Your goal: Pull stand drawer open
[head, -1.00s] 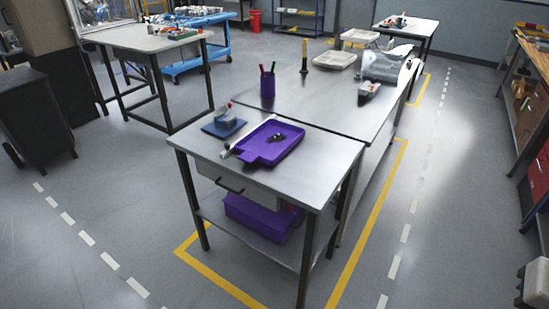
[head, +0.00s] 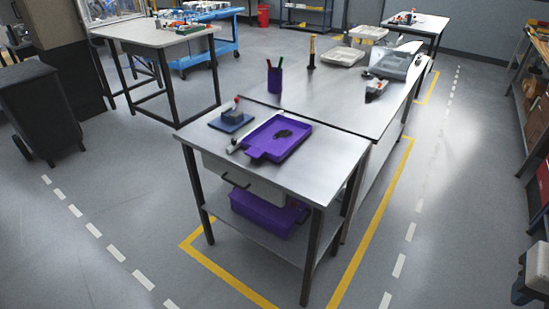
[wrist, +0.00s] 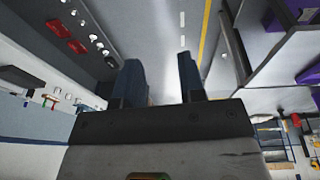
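The stand (head: 305,173) is a metal table with dark legs in the middle of the head view. Its drawer (head: 268,190) has a light grey front under the tabletop and looks closed. A dark bar handle (head: 235,181) sits on the drawer front. My gripper (wrist: 160,78) shows in the wrist view with two dark fingers spread apart and nothing between them. Part of what looks like the stand, with purple items, is at the right edge of the wrist view, apart from the fingers. I cannot make out the handle there.
A longer bench (head: 335,98) adjoins behind. A black cabinet (head: 40,110) stands left. Floor left of the stand is clear.

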